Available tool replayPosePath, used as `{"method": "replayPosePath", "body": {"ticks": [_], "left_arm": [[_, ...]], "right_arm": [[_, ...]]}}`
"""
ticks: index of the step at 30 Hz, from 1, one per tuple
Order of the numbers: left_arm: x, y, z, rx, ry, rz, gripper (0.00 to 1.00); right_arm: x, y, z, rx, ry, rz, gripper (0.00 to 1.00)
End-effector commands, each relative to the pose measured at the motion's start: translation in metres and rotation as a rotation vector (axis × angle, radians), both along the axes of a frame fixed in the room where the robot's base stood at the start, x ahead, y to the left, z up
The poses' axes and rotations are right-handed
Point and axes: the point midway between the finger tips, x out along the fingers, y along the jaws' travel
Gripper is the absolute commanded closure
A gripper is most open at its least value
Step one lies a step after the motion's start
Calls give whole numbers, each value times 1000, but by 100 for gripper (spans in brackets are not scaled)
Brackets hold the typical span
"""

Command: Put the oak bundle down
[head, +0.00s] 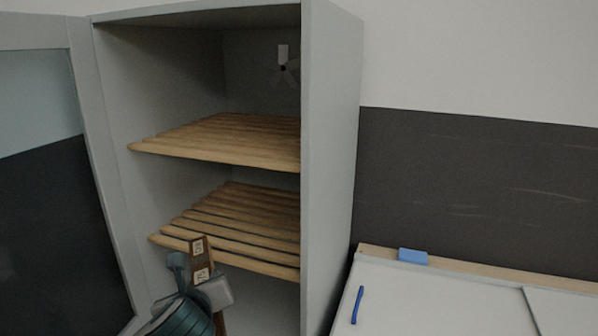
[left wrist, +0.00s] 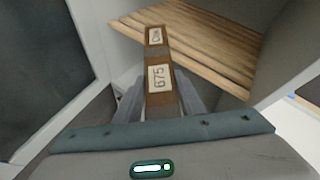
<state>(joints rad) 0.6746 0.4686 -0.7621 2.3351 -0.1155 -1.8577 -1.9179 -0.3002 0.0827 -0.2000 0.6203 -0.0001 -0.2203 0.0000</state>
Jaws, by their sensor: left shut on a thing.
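The oak bundle (head: 198,246) is a narrow brown wooden piece with two pale labels. In the left wrist view the bundle (left wrist: 155,52) points away from me; one label reads 675 and the farther one is hard to read. My left gripper (head: 203,283) is shut on it, with one finger on each side. It holds the bundle at the front of an open grey cabinet (head: 331,150), before the lower slatted shelf (head: 235,222). I cannot tell whether the bundle touches that shelf. My right gripper is out of view.
An upper slatted shelf (head: 225,140) is bare, and the lower one looks empty. The cabinet door (head: 40,150) stands open at left. A small fan-like fitting (head: 283,67) is inside. At right, a white surface (head: 430,305) bears a blue block (head: 413,256) and a blue pen-like thing (head: 357,305).

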Motion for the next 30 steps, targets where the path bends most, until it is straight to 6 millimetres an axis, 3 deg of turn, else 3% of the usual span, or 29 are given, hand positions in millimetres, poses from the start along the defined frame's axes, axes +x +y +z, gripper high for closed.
{"method": "replayPosePath", "body": {"ticks": [3,15,23,30], "left_arm": [[-1,3,28,1,-5,-69,95],[-4,6,78,1,-1,-212,95],[-3,5,78,4,0,-213,95],[-4,4,47,-2,3,-213,95]], "right_arm": [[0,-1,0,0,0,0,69],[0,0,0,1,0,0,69],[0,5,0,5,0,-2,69],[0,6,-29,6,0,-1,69]]}}
